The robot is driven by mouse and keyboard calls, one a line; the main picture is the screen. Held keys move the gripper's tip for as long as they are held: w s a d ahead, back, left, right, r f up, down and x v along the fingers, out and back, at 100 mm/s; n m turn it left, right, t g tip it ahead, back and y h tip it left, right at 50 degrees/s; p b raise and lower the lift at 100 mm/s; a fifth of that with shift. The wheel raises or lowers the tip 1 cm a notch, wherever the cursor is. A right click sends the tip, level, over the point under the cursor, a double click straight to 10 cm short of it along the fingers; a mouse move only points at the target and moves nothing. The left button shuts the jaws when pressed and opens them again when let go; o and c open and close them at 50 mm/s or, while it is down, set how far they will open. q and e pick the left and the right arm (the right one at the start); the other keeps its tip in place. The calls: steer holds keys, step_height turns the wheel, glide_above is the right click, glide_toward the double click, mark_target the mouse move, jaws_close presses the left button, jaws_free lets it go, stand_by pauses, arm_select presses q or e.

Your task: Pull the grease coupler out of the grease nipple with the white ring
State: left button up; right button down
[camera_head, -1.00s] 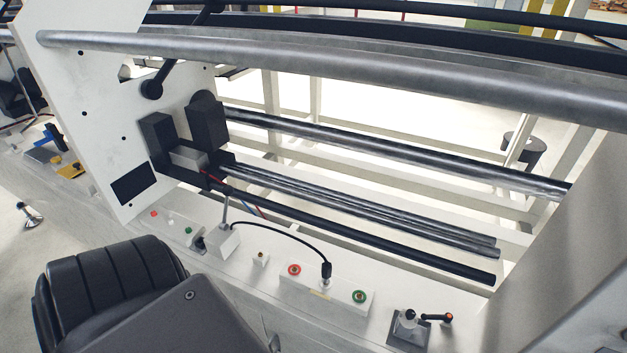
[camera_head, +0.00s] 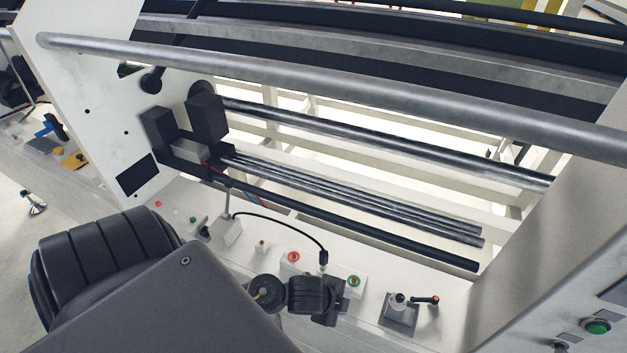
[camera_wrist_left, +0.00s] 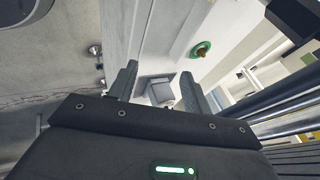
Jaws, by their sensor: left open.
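The black grease coupler (camera_head: 323,257) stands upright on the white block between a red ring (camera_head: 293,257) and a green ring (camera_head: 354,281), with a black hose (camera_head: 285,220) curving from its top to the left. My left gripper (camera_head: 328,305) is in front of the coupler, and its dark body covers the coupler's foot, so the white ring is hidden. I cannot make out the coupler there. My right gripper is not in view.
A lever with an orange tip (camera_head: 411,300) stands on the ledge to the right. A small white block (camera_head: 262,246) is left of the red ring. Long metal rods (camera_head: 390,150) run behind the ledge, and a white side plate (camera_head: 90,110) stands at left.

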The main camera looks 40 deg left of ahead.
arm_select(q)
steer(key=w+r+m+h, duration=0.1)
steer(key=w+r+m, duration=0.35)
steer(key=m, duration=0.45)
steer(key=m+g+y+p, duration=0.1)
steer(key=m+g+y, duration=0.1)
steer(key=m, duration=1.3)
glide_toward(322, 254)
step_height(322, 254, down, 2)
steer(key=x, duration=0.3)
steer(key=b+x, duration=0.1)
steer(key=x, duration=0.2)
steer(key=b+x, duration=0.1)
steer(key=x, duration=0.3)
steer(key=shift+w+d+r, duration=0.1)
steer(key=shift+w+r, duration=0.1)
steer(key=shift+w, duration=0.1)
steer(key=shift+w+f, duration=0.2)
steer(key=shift+f, duration=0.25)
